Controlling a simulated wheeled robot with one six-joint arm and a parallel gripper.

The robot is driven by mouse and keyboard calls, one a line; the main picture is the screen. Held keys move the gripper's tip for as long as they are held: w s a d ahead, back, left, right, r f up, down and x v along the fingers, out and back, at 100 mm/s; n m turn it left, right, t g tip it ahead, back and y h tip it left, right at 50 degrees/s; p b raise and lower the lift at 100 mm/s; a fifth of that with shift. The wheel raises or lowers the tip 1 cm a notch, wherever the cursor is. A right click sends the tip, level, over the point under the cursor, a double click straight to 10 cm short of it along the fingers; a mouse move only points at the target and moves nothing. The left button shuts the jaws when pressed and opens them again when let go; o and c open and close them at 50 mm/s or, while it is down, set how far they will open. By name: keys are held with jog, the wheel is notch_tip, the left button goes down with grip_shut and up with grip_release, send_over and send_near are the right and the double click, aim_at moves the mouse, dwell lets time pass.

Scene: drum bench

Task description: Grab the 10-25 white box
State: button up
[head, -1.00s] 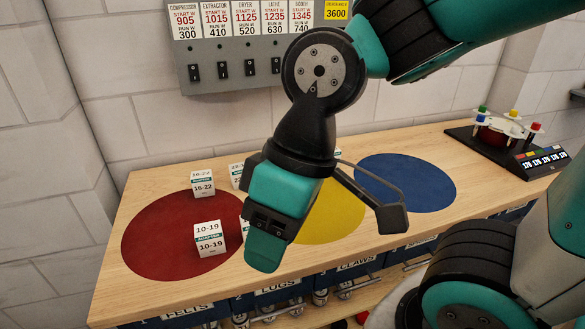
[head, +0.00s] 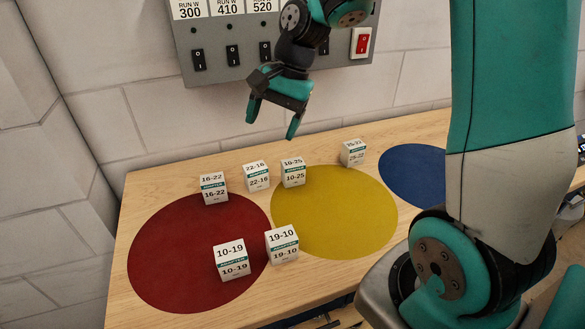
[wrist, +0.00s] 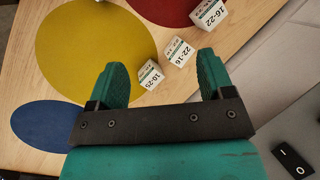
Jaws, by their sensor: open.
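The white 10-25 box (head: 293,172) stands on the bench behind the yellow circle, with a green band between its labels. It also shows in the wrist view (wrist: 150,75), just beyond my left finger. My gripper (head: 270,129) is open and empty, above and behind the row of boxes near the wall. In the wrist view my gripper (wrist: 160,77) has the 22-16 box (wrist: 180,52) ahead between its fingers, and the 10-25 box partly beside the left finger. The gripper touches no box.
The 22-16 box (head: 256,176) stands close left of the 10-25 box. The 16-22 box (head: 213,188), 10-19 box (head: 231,260), 19-10 box (head: 282,246) and another white box (head: 353,152) stand around. A switch panel (head: 215,62) is on the wall behind.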

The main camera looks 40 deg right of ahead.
jog(key=w+d+f+m, duration=0.4)
jog(key=d+m, duration=0.3)
jog(key=d, duration=0.3)
jog(key=m, duration=0.4)
send_near(294, 162)
jog(key=shift+t, duration=0.3)
jog(key=p+x, duration=0.1)
jog(key=x, duration=0.3)
jog(key=s+p+x, duration=0.1)
jog(key=x, duration=0.1)
jog(key=shift+a+f+p, duration=0.2)
jog(key=shift+f+p, duration=0.15)
jog(key=shift+f, duration=0.1)
jog(key=shift+w+p+x, duration=0.1)
jog(key=shift+p+x, duration=0.45)
jog(key=shift+x, duration=0.95)
jog(key=shift+w+p+x, duration=0.15)
jog(key=shift+p+x, duration=0.35)
jog(key=shift+x, duration=0.95)
jog(key=c, duration=1.1)
jog(key=shift+o, duration=0.2)
jog(key=shift+r, duration=0.1)
